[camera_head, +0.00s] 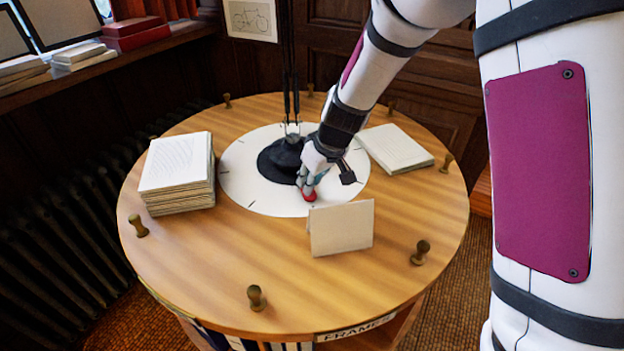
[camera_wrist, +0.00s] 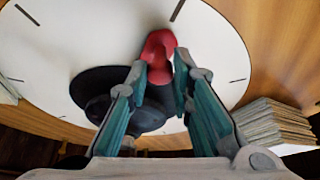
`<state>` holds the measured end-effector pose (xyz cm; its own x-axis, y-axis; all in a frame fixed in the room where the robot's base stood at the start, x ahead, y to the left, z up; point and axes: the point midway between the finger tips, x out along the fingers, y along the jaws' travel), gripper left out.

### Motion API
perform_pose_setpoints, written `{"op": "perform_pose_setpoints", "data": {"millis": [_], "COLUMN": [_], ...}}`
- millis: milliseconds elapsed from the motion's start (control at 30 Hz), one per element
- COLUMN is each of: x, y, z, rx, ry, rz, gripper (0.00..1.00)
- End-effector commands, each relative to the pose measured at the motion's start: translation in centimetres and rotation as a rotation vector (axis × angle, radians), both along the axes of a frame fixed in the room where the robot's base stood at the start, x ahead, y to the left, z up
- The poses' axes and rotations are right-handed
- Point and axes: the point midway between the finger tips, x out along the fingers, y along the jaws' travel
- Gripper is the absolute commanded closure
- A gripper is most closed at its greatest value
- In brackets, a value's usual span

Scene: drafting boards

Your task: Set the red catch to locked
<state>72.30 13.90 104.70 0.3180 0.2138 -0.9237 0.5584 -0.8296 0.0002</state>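The red catch (camera_head: 309,194) is a small rounded lever on the white dial (camera_head: 240,187) in the middle of the round table. In the wrist view the red catch (camera_wrist: 158,45) stands at the edge of a black round base (camera_wrist: 95,88). My gripper (camera_head: 306,184) reaches down to it from above. In the wrist view my gripper (camera_wrist: 161,68) has one fingertip on each side of the catch, with no clear gap left. The fingers hide part of the catch and base. I cannot read any locked marking on the dial.
A paper stack (camera_head: 178,175) stands at the left and a flat pad (camera_head: 395,149) at the right. An upright cream card (camera_head: 341,228) stands close in front of the catch. Brass knobs (camera_head: 256,297) ring the table's rim. A black lamp stem (camera_head: 291,80) rises behind.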

Motion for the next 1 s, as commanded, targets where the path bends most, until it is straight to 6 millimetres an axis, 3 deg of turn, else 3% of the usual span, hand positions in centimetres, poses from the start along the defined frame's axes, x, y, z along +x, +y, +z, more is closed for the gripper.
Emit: {"op": "perform_pose_setpoints", "data": {"millis": [200, 500, 767, 800, 867, 1000], "x": [-0.2, -3.4, -3.6, -3.6, -3.6, -3.5], "y": [-0.1, -0.7, -0.7, -0.7, -0.7, -0.7], "z": [0.0, 0.0, -0.1, -0.1, -0.1, -0.1], "rx": [0.000, 0.000, 0.000, 0.000, 0.000, -0.001], "ry": [0.001, 0.002, 0.007, 0.007, 0.007, 0.004], "rz": [0.000, 0.000, 0.002, 0.002, 0.002, 0.001], "gripper": [1.00, 1.00, 1.00, 0.73, 0.60, 0.59]}}
